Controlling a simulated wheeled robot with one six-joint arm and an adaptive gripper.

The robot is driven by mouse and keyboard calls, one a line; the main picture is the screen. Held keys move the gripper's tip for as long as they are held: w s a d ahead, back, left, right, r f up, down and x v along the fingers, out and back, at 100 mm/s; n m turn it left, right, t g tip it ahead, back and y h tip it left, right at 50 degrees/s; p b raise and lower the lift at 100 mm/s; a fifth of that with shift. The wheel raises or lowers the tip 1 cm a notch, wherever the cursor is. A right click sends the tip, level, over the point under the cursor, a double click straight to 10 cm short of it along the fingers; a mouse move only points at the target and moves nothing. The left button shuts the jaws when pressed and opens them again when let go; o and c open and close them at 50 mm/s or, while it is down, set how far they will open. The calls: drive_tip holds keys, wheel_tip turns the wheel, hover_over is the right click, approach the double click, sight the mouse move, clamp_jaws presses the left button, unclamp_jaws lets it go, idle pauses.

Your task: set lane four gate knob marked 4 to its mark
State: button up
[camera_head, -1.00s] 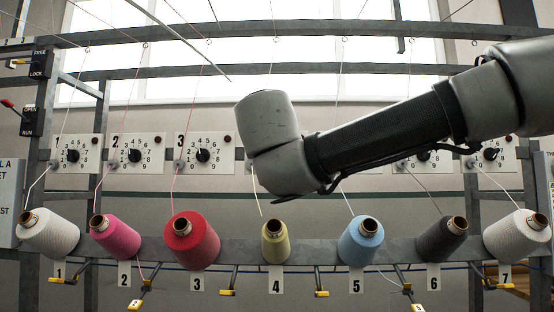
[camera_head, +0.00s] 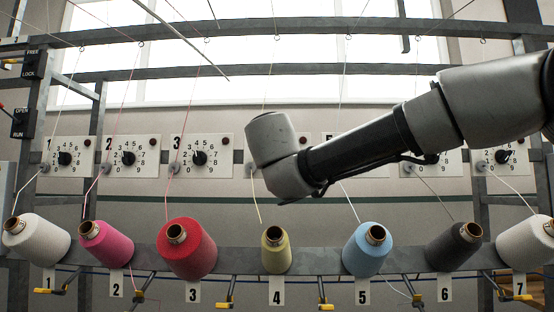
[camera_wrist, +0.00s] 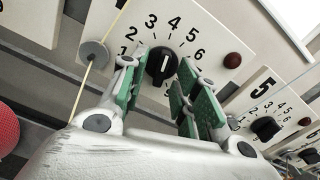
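The lane four plate (camera_wrist: 216,18) fills the upper middle of the wrist view, with dial digits running from 1 at left over 4 at top to 6 at right. Its black knob (camera_wrist: 163,66) has a white pointer line, slanting up roughly toward the 4. My gripper (camera_wrist: 163,78) has its green-padded fingers on either side of the knob, with gaps visible, so it is open. The fingers and palm hide the dial's lower part. No separate set mark is clear. In the head view my arm hides this plate and my gripper's fingers.
The lane five plate (camera_wrist: 270,108) is close on the right, with its own knob (camera_wrist: 265,127). A thread guide disc (camera_wrist: 93,54) with a yellow thread is left of my fingers. Yarn cones, including the yellow one (camera_head: 276,252), line the rail below my arm.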

drive_tip(key=shift+c, duration=0.4)
clamp_jaws()
drive_tip(key=shift+m, duration=0.4)
drive_tip(key=m, duration=1.1)
drive_tip(key=shift+a, duration=0.25)
